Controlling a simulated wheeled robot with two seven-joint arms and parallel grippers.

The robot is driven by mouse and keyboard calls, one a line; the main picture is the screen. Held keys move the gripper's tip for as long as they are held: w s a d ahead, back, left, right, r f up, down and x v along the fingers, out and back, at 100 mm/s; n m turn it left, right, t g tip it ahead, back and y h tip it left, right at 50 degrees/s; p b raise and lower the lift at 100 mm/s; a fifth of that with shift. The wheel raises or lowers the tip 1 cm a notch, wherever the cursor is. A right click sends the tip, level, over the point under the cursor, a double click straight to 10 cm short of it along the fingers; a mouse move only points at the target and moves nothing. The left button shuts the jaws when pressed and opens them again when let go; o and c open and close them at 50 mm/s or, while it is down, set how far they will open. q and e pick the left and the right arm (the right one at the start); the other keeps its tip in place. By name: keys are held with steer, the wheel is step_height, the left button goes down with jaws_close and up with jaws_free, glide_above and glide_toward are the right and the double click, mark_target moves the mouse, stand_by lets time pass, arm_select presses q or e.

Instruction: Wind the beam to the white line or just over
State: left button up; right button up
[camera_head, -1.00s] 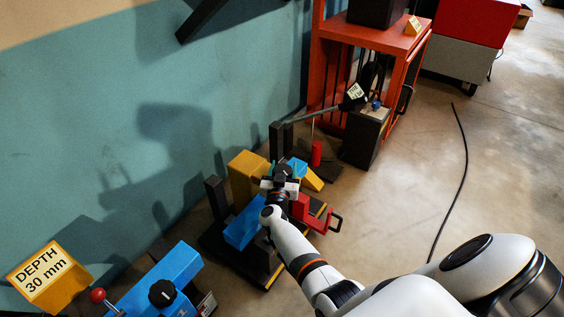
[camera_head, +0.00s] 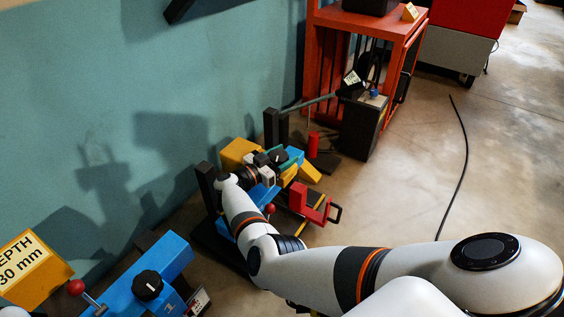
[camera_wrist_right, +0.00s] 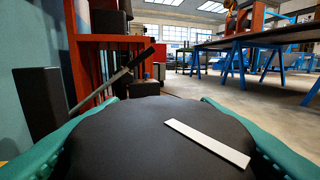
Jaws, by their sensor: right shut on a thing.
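My right gripper (camera_head: 270,163) is shut on a round black knob (camera_head: 278,156) on the blue-and-yellow device near the wall. In the right wrist view the black knob (camera_wrist_right: 140,140) fills the space between the two teal fingers. A white bar mark (camera_wrist_right: 207,142) lies slanted on its face. The beam also shows in the right wrist view (camera_wrist_right: 112,80). The label's writing is too small to read. I cannot make out a white line beside the beam. My left gripper is not in view.
An orange frame (camera_head: 395,50) stands behind. A blue device with a black knob (camera_head: 148,285) and a yellow depth sign (camera_head: 30,270) are at lower left. A cable (camera_head: 462,160) lies on open floor.

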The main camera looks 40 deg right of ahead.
stand_by(0.6)
steer(key=o, duration=1)
steer(key=a, duration=0.7)
steer(key=shift+s+a+g+p, duration=0.25)
steer(key=shift+s+g+p, duration=0.05)
steer(key=shift+p, duration=0.1)
